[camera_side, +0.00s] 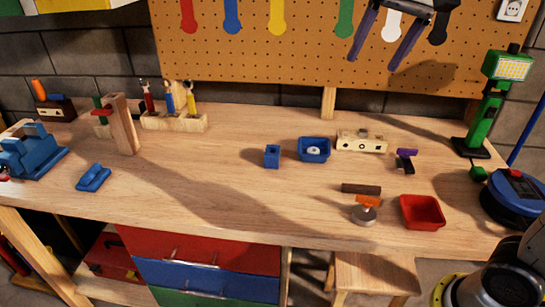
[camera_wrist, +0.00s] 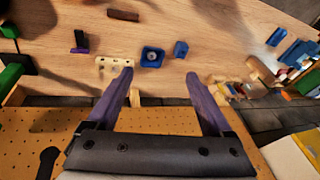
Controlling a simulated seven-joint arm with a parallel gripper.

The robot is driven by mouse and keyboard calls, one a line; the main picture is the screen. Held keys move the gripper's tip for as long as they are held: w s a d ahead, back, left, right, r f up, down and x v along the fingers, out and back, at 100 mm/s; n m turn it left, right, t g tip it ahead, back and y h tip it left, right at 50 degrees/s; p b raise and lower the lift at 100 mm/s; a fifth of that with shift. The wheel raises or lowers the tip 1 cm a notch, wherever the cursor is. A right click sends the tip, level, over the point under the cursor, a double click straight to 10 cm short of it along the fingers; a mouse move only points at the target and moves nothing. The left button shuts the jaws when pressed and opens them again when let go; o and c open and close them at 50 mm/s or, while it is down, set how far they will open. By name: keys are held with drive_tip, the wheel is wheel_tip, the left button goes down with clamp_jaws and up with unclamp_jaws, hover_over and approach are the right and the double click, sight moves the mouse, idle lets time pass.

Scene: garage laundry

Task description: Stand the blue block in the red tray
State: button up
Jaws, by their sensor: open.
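The blue block (camera_side: 272,156) stands on the workbench, just left of a blue tray; it also shows in the wrist view (camera_wrist: 180,49). The red tray (camera_side: 422,212) sits near the front edge at the right of the side view and looks empty; I do not see it in the wrist view. My gripper (camera_side: 374,62) is open and empty, with purple fingers, high in front of the pegboard. In the wrist view its fingertips (camera_wrist: 160,74) are wide apart, and the block lies beyond them, well below.
The blue tray (camera_side: 314,149) holds a pale ring. A wooden holed bar (camera_side: 362,142), a dark bar (camera_side: 361,188) and an orange-topped metal piece (camera_side: 366,210) lie near the red tray. A green lamp (camera_side: 495,90) stands right.

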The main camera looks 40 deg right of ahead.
drive_tip(key=w+a+f+m+g, duration=0.1)
drive_tip(key=w, duration=0.9)
drive_tip(key=g, duration=0.3)
hover_over(272, 151)
drive_tip(key=s, duration=0.1)
wheel_tip(272, 151, down, 19)
drive_tip(key=shift+m, duration=0.3)
drive_tip(key=f, duration=1.3)
drive_tip(key=shift+w+a+f, duration=0.15)
drive_tip(key=shift+a+f, duration=0.05)
drive_tip(key=shift+f, duration=0.15)
clamp_jaws()
drive_tip(key=shift+r, duration=0.1)
